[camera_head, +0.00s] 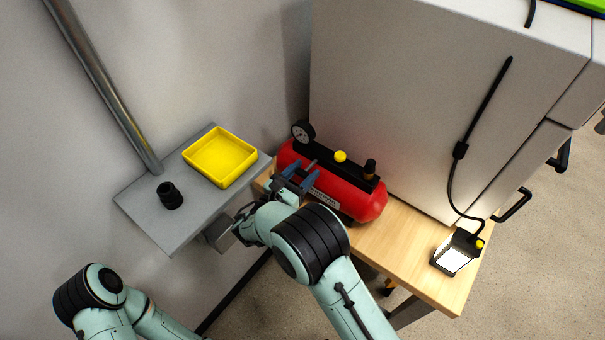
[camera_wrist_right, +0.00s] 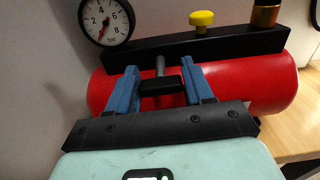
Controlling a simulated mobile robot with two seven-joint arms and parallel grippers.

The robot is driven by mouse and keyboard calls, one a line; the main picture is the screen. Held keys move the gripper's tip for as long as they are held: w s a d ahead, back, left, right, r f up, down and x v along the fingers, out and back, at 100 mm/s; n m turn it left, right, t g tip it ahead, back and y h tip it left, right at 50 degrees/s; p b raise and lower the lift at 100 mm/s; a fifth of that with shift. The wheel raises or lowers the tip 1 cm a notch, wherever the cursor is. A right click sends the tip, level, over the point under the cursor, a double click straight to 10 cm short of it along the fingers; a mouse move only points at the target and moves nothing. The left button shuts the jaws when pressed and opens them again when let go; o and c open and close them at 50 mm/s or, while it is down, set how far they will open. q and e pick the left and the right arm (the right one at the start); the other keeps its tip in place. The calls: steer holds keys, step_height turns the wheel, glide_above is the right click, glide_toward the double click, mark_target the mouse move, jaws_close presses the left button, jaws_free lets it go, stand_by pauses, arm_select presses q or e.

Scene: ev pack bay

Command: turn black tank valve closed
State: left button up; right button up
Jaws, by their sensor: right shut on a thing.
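The red air tank (camera_head: 360,199) lies on its side on the wooden bench, and also fills the middle of the right wrist view (camera_wrist_right: 245,88). The black tank valve (camera_wrist_right: 161,86) sits at the front of the tank, on a grey stem. My right gripper (camera_head: 299,176) reaches the tank's front side. Its two blue fingers (camera_wrist_right: 159,72) are shut on the valve handle, one on each side. The fingers partly cover the handle, and its exact turn angle is hard to tell. Of my left arm only links show at lower left; its gripper is out of view.
A pressure gauge (camera_head: 302,131), a yellow knob (camera_head: 340,156) and a dark fitting (camera_head: 370,168) stand on the tank. A grey shelf (camera_head: 150,216) holds a yellow tray (camera_head: 187,157) and a black cylinder (camera_head: 169,195). A lamp (camera_head: 456,252) stands at the bench's right end.

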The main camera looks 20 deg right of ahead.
steer(key=shift+c, duration=0.3)
steer(key=o, duration=1)
steer(key=b+v, duration=0.1)
steer(key=v, duration=1.2)
steer(key=shift+s+a, duration=0.1)
steer(key=shift+s, duration=0.05)
